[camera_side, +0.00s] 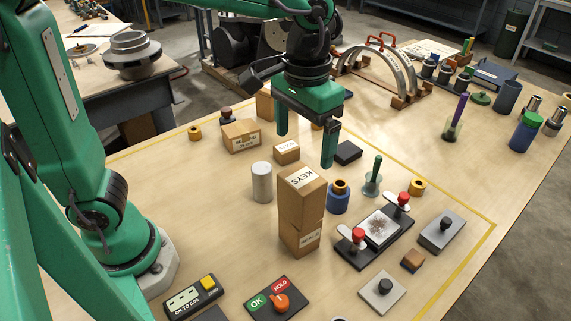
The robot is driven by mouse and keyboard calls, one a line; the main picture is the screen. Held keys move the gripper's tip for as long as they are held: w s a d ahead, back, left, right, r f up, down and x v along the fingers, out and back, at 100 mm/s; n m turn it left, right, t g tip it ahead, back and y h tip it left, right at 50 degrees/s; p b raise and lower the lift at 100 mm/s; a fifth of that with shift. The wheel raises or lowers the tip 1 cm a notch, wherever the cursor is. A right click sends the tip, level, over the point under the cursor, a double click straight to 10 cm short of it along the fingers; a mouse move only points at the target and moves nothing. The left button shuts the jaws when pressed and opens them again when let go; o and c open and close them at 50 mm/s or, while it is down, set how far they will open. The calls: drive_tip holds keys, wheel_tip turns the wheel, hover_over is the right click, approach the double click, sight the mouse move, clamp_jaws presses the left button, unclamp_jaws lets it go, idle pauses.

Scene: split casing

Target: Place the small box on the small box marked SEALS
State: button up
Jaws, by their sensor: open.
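A tan box marked KEYS (300,204) stands upright on the tan box marked SEALS (301,240), near the middle of the table. The two look stacked with their sides about in line. My gripper (305,150) is open, with its two green fingers pointing down and apart. It is empty and hangs above and behind the KEYS box in the picture, clear of it as far as this view shows. A smaller tan box with a white label (287,152) stands behind the stack, and its label is too small to read.
A white cylinder (262,182) stands left of the stack, and a blue holder with an orange ring (339,198) stands close at its right. A clamp fixture with red knobs (381,229) lies further right. A labelled carton (241,136) stands behind left. Control boxes (274,298) lie in front.

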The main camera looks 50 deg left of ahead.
drive_tip(key=s+a+t, duration=0.2)
drive_tip(key=s+a, duration=0.2)
drive_tip(key=a, duration=0.3)
drive_tip(key=s+a+f+t, duration=0.1)
drive_tip(key=s+a+t, duration=0.2)
drive_tip(key=s+a, duration=0.2)
drive_tip(key=a, duration=0.3)
drive_tip(key=shift+a+f+t, duration=0.25)
drive_tip(key=shift+t, duration=0.05)
